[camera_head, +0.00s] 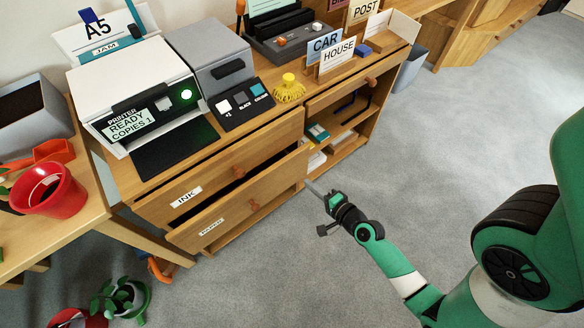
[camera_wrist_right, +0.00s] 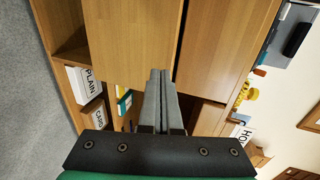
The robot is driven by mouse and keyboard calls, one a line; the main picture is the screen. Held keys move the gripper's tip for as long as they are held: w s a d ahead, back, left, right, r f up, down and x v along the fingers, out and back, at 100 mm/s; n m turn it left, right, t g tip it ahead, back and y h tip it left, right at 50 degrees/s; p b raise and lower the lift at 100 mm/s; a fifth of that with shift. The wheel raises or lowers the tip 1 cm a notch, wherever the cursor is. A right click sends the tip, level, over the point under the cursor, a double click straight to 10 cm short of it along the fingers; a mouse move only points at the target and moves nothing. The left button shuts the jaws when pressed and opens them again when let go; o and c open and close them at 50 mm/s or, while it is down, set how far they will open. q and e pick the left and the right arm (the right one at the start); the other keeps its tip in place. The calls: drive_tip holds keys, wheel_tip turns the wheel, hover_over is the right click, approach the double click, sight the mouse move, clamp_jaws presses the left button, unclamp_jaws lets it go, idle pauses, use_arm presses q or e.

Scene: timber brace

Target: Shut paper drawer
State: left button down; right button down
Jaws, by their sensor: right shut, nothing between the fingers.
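My left gripper is not in view.
An open shelf with boxes (camera_head: 318,132) is right of the drawers. A red pot (camera_head: 48,190) is on the left table. The grey floor (camera_head: 440,130) at right is clear.

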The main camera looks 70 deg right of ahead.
sight(286, 164)
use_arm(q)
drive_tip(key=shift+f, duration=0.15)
use_arm(e)
drive_tip(key=x, duration=0.3)
drive_tip(key=r+x, duration=0.1)
drive_tip(key=x, duration=0.5)
drive_tip(key=shift+w+d+r, duration=0.1)
drive_tip(key=shift+w+d, duration=0.1)
drive_tip(key=shift+w, duration=0.25)
